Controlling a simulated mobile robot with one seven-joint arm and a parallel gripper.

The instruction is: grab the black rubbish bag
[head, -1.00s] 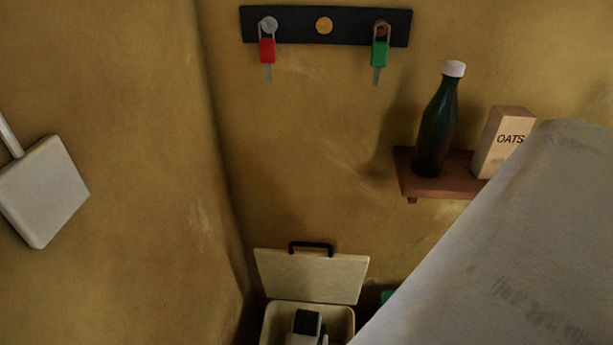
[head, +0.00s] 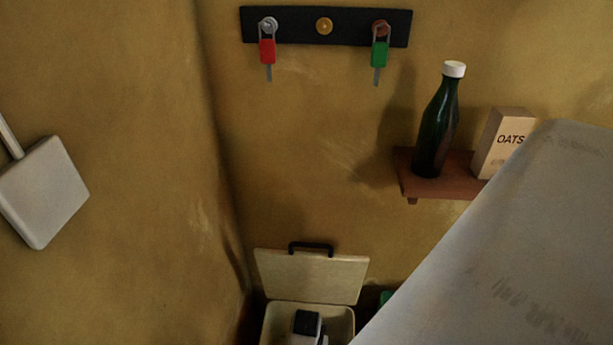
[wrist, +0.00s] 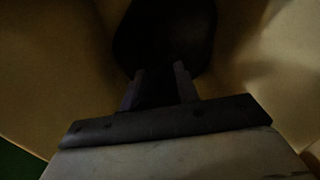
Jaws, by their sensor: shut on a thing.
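The black rubbish bag (wrist: 165,35) shows as a dark rounded shape at the top middle of the wrist view. My gripper (wrist: 159,72) is shut on it, with dark bag between the two fingers. The view is dim, so the bag's outline is hard to make out. A cream bin (head: 340,318) stands at the bottom middle of the head view with its lid (head: 315,277) open against the wall. My gripper's grey and black body (head: 306,326) is inside the bin's opening in the head view. The bag is hidden there.
My pale arm covers the lower right of the head view. A shelf (head: 412,180) holds a green bottle (head: 437,125) and an oats box (head: 500,145). A key rack (head: 345,26) hangs above. A white dustpan-like thing (head: 42,192) is at left. Walls stand close around the bin.

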